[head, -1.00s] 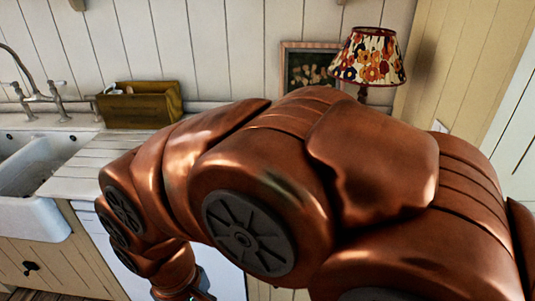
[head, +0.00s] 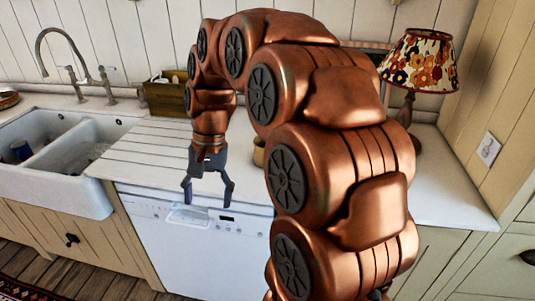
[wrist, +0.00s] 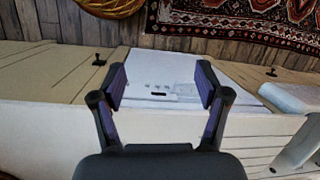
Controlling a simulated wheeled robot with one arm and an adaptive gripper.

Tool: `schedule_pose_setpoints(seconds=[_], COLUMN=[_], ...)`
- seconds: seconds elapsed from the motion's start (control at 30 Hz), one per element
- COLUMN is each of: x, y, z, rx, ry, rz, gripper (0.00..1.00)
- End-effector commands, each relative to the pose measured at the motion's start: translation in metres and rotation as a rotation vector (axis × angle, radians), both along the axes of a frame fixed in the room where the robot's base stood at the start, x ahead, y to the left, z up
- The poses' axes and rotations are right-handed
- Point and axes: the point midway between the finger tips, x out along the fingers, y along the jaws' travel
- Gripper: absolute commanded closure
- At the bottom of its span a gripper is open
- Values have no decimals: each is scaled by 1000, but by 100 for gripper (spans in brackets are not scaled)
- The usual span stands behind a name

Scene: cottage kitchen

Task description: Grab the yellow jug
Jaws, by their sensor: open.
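My gripper (head: 208,202) is open and empty, pointing down in front of the counter edge, with the dishwasher front behind it in the head view. In the wrist view my gripper (wrist: 161,85) shows two spread fingers with nothing between them. A small yellowish-tan vessel (head: 259,152) stands on the counter to the right of my gripper, partly hidden by my arm. I cannot tell if it is the yellow jug. No other yellow jug is in sight.
A white double sink (head: 75,150) is at the left. A wooden box (head: 165,98) stands at the back of the counter. A lamp with a flowered shade (head: 419,62) stands at the right. The white dishwasher (head: 180,255) is below the counter. The drainboard (head: 140,150) is bare.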

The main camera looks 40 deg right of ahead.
Motion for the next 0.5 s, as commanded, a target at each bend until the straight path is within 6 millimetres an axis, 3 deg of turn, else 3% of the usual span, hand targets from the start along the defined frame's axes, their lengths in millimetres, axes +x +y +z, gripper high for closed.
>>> schedule_pose_setpoints(seconds=[0.03,0.2,0.5], x=[15,50,91], y=[-14,-61,-164], z=[2,8,2], rx=[11,46,99], ry=[4,21,62], rz=[-62,-268,-645], gripper=[25,25,25])
